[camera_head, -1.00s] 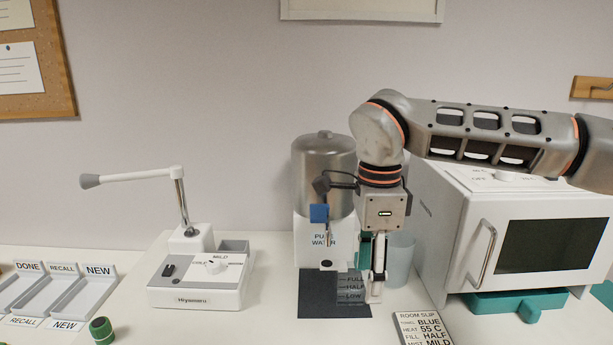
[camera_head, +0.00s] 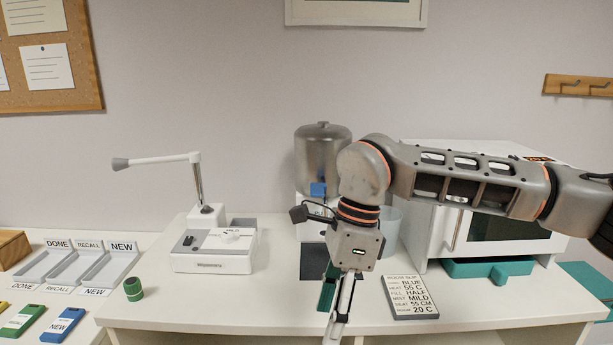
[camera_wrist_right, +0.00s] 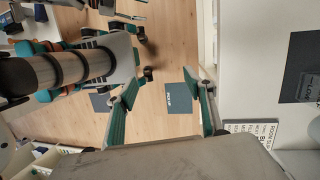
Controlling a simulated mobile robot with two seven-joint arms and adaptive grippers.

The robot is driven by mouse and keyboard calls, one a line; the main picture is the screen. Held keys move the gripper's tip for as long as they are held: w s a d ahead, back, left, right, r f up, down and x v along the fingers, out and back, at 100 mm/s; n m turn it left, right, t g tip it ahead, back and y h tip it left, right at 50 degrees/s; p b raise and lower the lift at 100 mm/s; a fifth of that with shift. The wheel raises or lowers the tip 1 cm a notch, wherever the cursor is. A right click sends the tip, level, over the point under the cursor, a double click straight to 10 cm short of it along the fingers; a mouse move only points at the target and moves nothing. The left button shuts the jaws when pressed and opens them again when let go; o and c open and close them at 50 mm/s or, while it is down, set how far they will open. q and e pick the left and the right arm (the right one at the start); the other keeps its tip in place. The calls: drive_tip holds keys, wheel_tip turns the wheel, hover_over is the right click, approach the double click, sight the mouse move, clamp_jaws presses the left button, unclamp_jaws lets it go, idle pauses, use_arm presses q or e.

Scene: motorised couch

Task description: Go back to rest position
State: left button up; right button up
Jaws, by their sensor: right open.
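My right arm comes in from the right in the head view, and my right gripper (camera_head: 335,318) points down at the front of the white counter. In the right wrist view my right gripper (camera_wrist_right: 167,95) has its two teal-padded fingers spread apart, with nothing between them. Below them is wooden floor with a dark mat (camera_wrist_right: 182,98), beside the counter edge. My left gripper shows in neither view.
On the counter (camera_head: 270,300) stand a white lever device (camera_head: 213,250), a steel water tank (camera_head: 322,150), a room slip (camera_head: 410,297) and a white microwave-like box (camera_head: 430,225). Trays (camera_head: 80,265) and a green cylinder (camera_head: 133,289) are at left. The front middle-left counter is clear.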

drive_tip(key=s+a+r+m+g+y, duration=0.1)
drive_tip(key=s+a+m+g+y, duration=0.15)
drive_tip(key=s+a+y, duration=0.55)
drive_tip(key=s+a+r+m+g+y, duration=0.1)
drive_tip(key=s+a+g+y, duration=0.3)
drive_tip(key=a, duration=0.6)
wheel_tip(320, 180, up, 4)
drive_tip(key=w+f+m+t+y, duration=0.1)
drive_tip(key=m+t+y, duration=0.2)
drive_tip(key=m+y, duration=0.25)
drive_tip(key=w+d+f+m+t+y, duration=0.3)
drive_tip(key=w+d+m+t, duration=0.2)
drive_tip(key=w+m+t, duration=0.7)
drive_tip(key=w+d+f+m+t+h, duration=0.1)
drive_tip(key=d+f+m+t+h, duration=1)
drive_tip(key=f+m, duration=0.65)
drive_tip(key=s+d+f+m+g+h, duration=0.3)
drive_tip(key=s+d+f+m, duration=0.3)
drive_tip(key=f, duration=0.6)
drive_tip(key=s+d+f+m+g+h, duration=0.3)
drive_tip(key=s+d+f+m+h, duration=0.3)
drive_tip(key=s+d+f, duration=0.4)
wheel_tip(320, 180, down, 3)
drive_tip(key=shift+d+r+g, duration=0.2)
drive_tip(key=shift+d+g, duration=0.15)
drive_tip(key=shift+d, duration=0.85)
